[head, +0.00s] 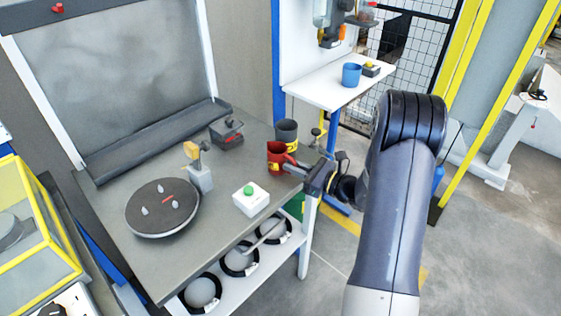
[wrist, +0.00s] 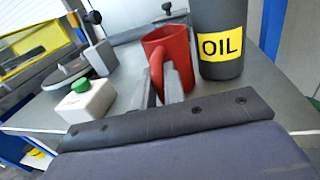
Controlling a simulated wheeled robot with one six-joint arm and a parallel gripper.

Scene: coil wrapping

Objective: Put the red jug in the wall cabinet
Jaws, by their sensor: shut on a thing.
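The red jug (head: 274,151) stands upright near the right edge of the grey workbench, beside the dark oil can. In the wrist view the jug (wrist: 178,45) is just ahead, its handle toward me. My gripper (head: 293,167) reaches in from the right and is shut on the jug's handle; its fingers (wrist: 162,88) lie on either side of the handle. The jug's base is partly hidden by the fingers. I cannot make out a wall cabinet in either view.
The oil can (wrist: 222,40) stands close beside the jug. A white box with a green button (head: 250,198), a round dark turntable (head: 162,222) and a small dark tool (head: 227,138) are on the workbench (head: 150,270). A white shelf (head: 320,93) holds a blue cup (head: 351,75).

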